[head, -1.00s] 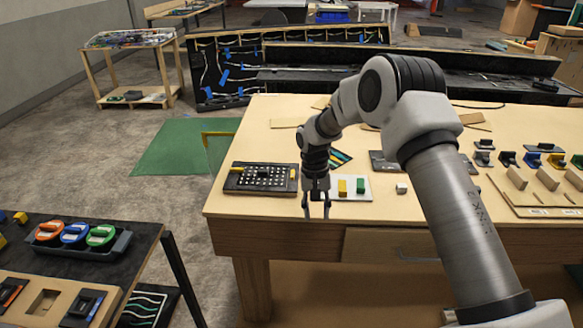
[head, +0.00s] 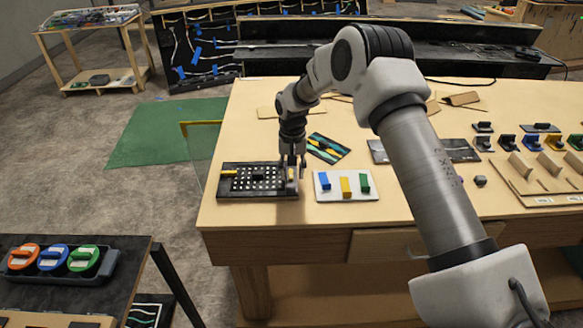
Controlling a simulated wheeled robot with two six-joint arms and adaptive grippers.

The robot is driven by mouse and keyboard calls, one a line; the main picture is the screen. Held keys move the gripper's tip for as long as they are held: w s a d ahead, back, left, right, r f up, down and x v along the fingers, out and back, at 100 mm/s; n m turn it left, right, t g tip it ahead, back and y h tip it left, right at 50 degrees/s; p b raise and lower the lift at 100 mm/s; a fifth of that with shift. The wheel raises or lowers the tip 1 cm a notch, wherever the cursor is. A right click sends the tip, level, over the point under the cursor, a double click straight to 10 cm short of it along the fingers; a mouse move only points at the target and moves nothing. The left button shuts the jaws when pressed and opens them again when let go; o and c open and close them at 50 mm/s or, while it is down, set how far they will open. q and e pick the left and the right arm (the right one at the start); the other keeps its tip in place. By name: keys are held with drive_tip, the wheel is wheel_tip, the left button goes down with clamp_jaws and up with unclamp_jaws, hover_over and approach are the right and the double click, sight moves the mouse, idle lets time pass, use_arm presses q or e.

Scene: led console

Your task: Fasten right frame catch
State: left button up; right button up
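The LED console (head: 233,190) is a dark flat panel with a grid of white dots, lying at the left end of the wooden table. A yellow catch (head: 230,172) sits on its left side and lies crosswise. The right frame catch (head: 291,174) is a small yellow piece on its right edge, partly hidden by my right gripper. My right gripper (head: 292,177) points down over that edge, its fingers on either side of the catch. Whether they press on it is too small to tell. My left gripper is not in view.
A white plate (head: 322,194) with blue, yellow and green blocks lies just right of the console. A dark card with coloured stripes (head: 327,148) lies behind it. A clear panel with a yellow edge (head: 200,145) stands off the table's left side.

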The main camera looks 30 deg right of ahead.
drive_tip(key=shift+w+f, duration=0.6)
drive_tip(key=shift+f, duration=0.15)
drive_tip(key=shift+s+r, duration=0.1)
drive_tip(key=shift+s, duration=0.05)
drive_tip(key=shift+s+r, duration=0.2)
drive_tip(key=shift+c, duration=1.4)
drive_tip(key=shift+s+r, duration=0.1)
drive_tip(key=shift+s, duration=0.05)
clamp_jaws()
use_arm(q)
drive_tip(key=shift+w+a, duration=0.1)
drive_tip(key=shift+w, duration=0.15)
use_arm(e)
drive_tip(key=shift+a, duration=0.1)
